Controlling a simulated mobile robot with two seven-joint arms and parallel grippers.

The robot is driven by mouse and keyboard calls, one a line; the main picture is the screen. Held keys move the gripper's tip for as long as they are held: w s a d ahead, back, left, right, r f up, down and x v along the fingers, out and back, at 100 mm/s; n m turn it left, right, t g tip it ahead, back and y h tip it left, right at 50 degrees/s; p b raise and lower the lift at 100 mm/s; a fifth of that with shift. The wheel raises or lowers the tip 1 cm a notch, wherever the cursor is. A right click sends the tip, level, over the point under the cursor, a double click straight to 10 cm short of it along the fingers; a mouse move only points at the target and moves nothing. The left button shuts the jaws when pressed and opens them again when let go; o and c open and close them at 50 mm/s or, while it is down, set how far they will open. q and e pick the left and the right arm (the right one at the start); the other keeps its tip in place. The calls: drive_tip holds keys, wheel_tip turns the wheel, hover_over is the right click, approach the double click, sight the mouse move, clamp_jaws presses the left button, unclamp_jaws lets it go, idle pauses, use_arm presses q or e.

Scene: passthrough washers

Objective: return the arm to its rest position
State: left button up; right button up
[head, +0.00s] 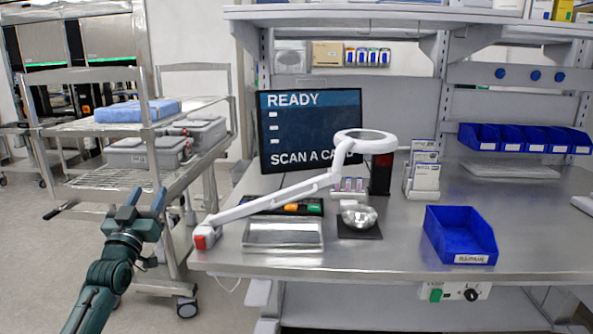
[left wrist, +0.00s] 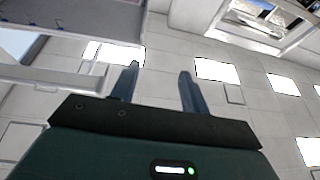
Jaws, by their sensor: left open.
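My left gripper (head: 143,202) is at the left of the head view, in front of the steel cart. It points up, and its two fingers are apart with nothing between them. In the left wrist view the same gripper (left wrist: 157,84) shows its two fingers spread and empty against the ceiling and its bright light panels. My green left arm (head: 108,270) comes up from the lower left. My right gripper is in neither view.
A steel cart (head: 120,180) with grey bins (head: 145,152) and blue cloth (head: 136,110) stands behind the gripper. To the right is a steel workbench (head: 400,262) with a white magnifier lamp (head: 280,193), screen (head: 310,130), metal bowl (head: 358,215) and blue bin (head: 459,236).

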use_arm(q)
wheel_tip(320, 180, down, 9)
drive_tip(key=w+a+m+g+y, duration=0.1)
drive_tip(key=a+m+g+y, duration=0.15)
drive_tip(key=g, duration=0.25)
drive_tip(key=s+d+f+m+g+h, duration=0.1)
drive_tip(key=s+d+f, duration=0.45)
drive_tip(key=f, duration=0.25)
drive_tip(key=s+d+f+g+h, duration=0.2)
drive_tip(key=s+d+f, duration=0.2)
drive_tip(key=s+f, duration=0.3)
drive_tip(key=s+d+f+g, duration=0.1)
drive_tip(key=s+d+f, duration=0.3)
drive_tip(key=s, duration=0.5)
drive_tip(key=s+d+f+g+h, duration=0.1)
drive_tip(key=s+d+f, duration=0.2)
drive_tip(key=s, duration=0.6)
drive_tip(key=s+d+f+g+h, duration=0.1)
drive_tip(key=s+d+f, duration=0.3)
drive_tip(key=s, duration=0.5)
drive_tip(key=shift+d+f+g, duration=0.35)
drive_tip(key=shift+d+g, duration=0.15)
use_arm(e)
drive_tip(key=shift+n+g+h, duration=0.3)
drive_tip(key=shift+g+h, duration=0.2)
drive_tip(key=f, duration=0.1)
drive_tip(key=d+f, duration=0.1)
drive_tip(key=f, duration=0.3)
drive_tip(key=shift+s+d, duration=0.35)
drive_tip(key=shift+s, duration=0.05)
